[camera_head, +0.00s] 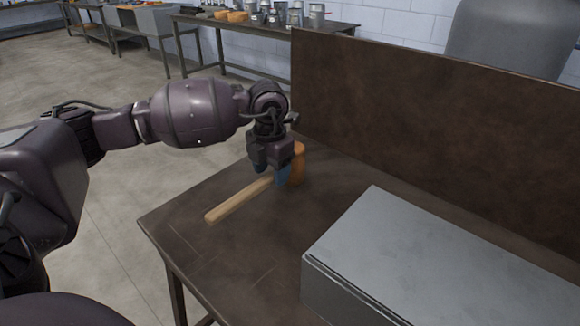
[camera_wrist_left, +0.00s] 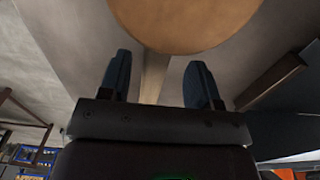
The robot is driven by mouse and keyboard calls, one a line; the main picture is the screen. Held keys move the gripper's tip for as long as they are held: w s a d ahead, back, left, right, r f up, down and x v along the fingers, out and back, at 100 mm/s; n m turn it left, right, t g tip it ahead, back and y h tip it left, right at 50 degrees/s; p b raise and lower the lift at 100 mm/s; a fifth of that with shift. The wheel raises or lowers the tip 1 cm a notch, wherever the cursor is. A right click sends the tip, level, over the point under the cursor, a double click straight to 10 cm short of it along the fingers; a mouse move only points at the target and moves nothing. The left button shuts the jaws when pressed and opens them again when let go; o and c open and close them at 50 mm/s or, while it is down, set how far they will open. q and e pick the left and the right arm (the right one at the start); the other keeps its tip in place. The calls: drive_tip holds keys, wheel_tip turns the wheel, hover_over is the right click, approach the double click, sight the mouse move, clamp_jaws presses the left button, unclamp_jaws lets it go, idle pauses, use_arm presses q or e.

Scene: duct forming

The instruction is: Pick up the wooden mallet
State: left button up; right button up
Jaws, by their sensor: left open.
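The wooden mallet (camera_head: 236,201) lies on the brown table, its pale handle pointing to the front left and its orange-brown head (camera_head: 299,163) at the far end. My left gripper (camera_head: 270,175) is over the handle close to the head, pointing down, and hides part of both. In the left wrist view the round face of the head (camera_wrist_left: 185,15) fills the top. The handle (camera_wrist_left: 154,80) shows between the two blue fingers (camera_wrist_left: 160,85), which stand apart with gaps on both sides. My right gripper is in neither view.
The table (camera_head: 200,245) has a tall brown back panel (camera_head: 430,120). A grey metal duct piece (camera_head: 430,260) lies to the right of the mallet. The table's left and front area is clear. Benches with cans (camera_head: 290,15) stand behind.

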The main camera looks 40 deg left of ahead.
sight(270, 175)
use_arm(q)
drive_tip(key=f, duration=0.4)
drive_tip(key=shift+a+b, duration=0.2)
drive_tip(key=shift+b, duration=0.15)
drive_tip(key=shift+r, duration=0.1)
clamp_jaws()
